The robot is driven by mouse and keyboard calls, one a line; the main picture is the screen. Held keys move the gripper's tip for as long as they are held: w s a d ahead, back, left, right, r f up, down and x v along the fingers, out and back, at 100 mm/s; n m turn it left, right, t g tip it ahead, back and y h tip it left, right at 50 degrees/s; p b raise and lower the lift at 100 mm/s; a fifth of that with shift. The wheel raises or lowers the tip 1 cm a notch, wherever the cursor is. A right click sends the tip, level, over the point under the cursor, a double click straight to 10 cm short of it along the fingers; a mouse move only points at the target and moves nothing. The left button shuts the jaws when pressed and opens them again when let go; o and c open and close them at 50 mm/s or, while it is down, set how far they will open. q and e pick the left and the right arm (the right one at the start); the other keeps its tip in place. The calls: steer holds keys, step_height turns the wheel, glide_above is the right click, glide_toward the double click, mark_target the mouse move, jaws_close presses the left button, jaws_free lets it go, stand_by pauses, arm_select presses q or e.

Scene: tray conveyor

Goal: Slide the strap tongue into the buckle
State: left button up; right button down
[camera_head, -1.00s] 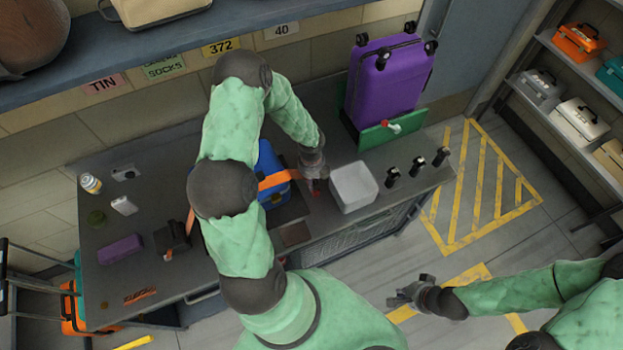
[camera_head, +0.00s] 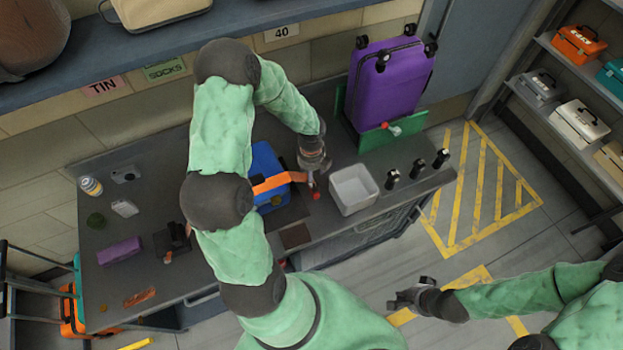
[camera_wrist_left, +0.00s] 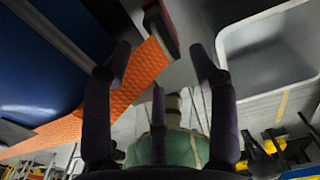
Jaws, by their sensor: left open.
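A blue case (camera_head: 268,165) lies on the grey bench, with an orange strap (camera_head: 272,184) across it. The strap reaches right toward my left gripper (camera_head: 313,178). A small red part (camera_head: 316,195) shows just below that gripper. In the left wrist view the orange strap (camera_wrist_left: 137,78) runs up to a dark end piece with a red edge (camera_wrist_left: 162,25). My left gripper (camera_wrist_left: 160,62) is open there, its fingers apart, with the strap's end near the left finger. I cannot tell whether this piece is tongue or buckle. My right gripper (camera_head: 402,294) is open and empty above the floor.
A white bin (camera_head: 353,189) stands close right of my left gripper. Beyond it are several black posts (camera_head: 417,168) and a purple suitcase (camera_head: 390,75) by a green panel. A purple box (camera_head: 119,250) and small items lie on the bench's left part.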

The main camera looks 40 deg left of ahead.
arm_select(q)
step_height(320, 180, up, 6)
steer(key=shift+f, duration=0.15)
stand_by(0.6)
